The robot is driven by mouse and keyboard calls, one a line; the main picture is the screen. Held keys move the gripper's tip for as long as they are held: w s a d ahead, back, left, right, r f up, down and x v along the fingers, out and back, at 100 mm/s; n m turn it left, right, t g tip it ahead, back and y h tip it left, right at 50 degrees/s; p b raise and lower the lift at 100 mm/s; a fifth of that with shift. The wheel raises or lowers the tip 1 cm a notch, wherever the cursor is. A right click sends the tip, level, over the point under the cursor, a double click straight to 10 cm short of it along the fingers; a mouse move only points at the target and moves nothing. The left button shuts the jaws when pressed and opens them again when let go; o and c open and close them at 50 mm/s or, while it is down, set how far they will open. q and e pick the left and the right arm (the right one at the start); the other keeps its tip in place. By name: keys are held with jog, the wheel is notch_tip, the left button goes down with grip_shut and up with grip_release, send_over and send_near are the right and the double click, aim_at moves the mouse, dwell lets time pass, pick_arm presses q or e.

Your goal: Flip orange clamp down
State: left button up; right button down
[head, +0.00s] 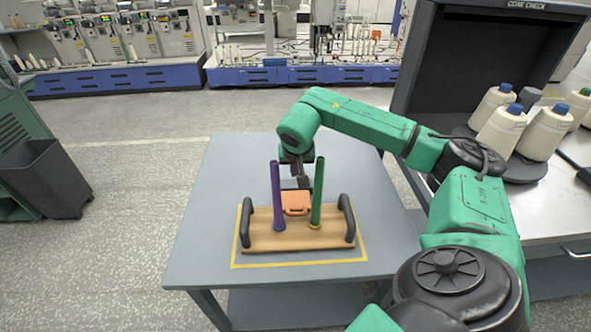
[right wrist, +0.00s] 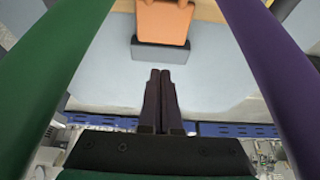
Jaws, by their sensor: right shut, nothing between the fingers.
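The orange clamp (head: 296,202) is on the wooden bobbin tray (head: 262,241), between a purple tube (head: 276,195) and a green tube (head: 317,193) that stand upright. In the right wrist view the clamp (right wrist: 164,22) shows at the top, beside a dark grey block (right wrist: 160,53). My right gripper (head: 303,184) is just behind the clamp in the head view, between the tubes. Its fingers (right wrist: 161,72) are together and empty, with a gap to the clamp in the wrist view. I cannot tell the clamp's exact tilt. My left gripper is out of view.
Both tubes (right wrist: 50,70) (right wrist: 270,70) flank the right gripper closely. The tray has black handles (head: 247,222) at both ends and lies inside a yellow outline on the grey table (head: 205,215). White cones (head: 500,130) stand on the right. The table's left side is clear.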

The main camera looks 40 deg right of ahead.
jog(key=v, duration=1.4)
jog(key=shift+r, duration=0.25)
jog(key=shift+s+a, duration=0.1)
jog(key=shift+a, duration=0.05)
